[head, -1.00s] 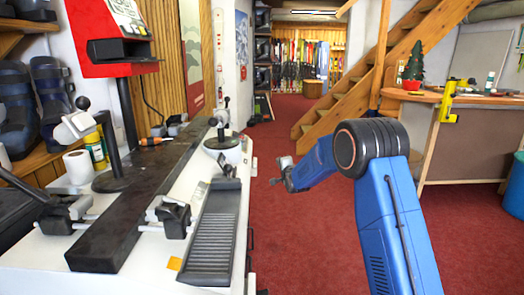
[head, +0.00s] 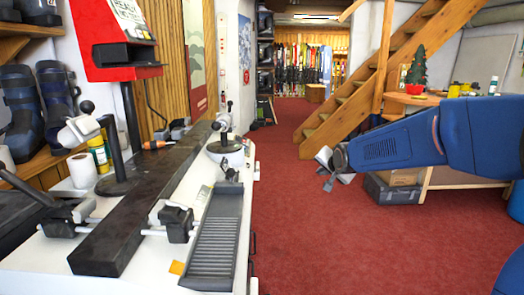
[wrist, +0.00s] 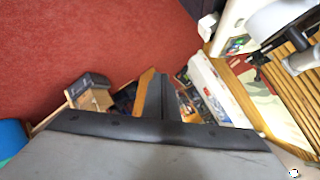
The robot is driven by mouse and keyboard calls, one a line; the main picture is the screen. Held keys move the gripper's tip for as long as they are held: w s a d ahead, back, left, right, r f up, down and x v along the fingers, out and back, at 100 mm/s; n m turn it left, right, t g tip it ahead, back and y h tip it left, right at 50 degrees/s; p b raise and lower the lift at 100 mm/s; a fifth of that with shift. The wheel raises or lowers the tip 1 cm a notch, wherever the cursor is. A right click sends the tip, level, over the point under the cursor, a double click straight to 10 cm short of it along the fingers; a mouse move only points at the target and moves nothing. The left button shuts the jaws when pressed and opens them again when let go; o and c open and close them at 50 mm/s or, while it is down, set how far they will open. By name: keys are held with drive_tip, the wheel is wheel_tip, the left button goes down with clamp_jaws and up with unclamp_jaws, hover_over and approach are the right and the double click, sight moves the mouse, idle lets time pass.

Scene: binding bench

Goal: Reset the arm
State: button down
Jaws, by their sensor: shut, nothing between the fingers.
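My blue arm (head: 400,143) reaches in from the right side of the head view, its forearm roughly level and pointing left. My gripper (head: 328,170) is at its left end, over the red carpet, clear of the bench and the staircase. It is small there, with its grey fingers angled downward. In the wrist view the dark fingers of my gripper (wrist: 164,97) stand together above the grey wrist body, with nothing held between them.
The white binding bench (head: 120,262) fills the left, with clamps, a dark rail and a ridged tray (head: 216,240). A wooden staircase (head: 365,85) stands behind my gripper. A counter (head: 415,99) and a dark case (head: 392,190) are at right. Open carpet (head: 350,245) lies between.

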drive_tip(key=s+d+f+n+g, duration=0.2)
drive_tip(key=s+f, duration=0.1)
drive_tip(key=s, duration=1.2)
drive_tip(key=s+d+f+n+g, duration=0.2)
drive_tip(key=s+n, duration=0.1)
drive_tip(key=s, duration=1.3)
drive_tip(key=s+d+f+n+g+h, duration=0.1)
drive_tip(key=s+d+f+n+g, duration=0.1)
drive_tip(key=s, duration=1.4)
drive_tip(key=shift+d+f+n+g, duration=0.35)
drive_tip(key=shift+d+f, duration=0.2)
drive_tip(key=shift+f, duration=0.25)
drive_tip(key=shift+w, duration=0.1)
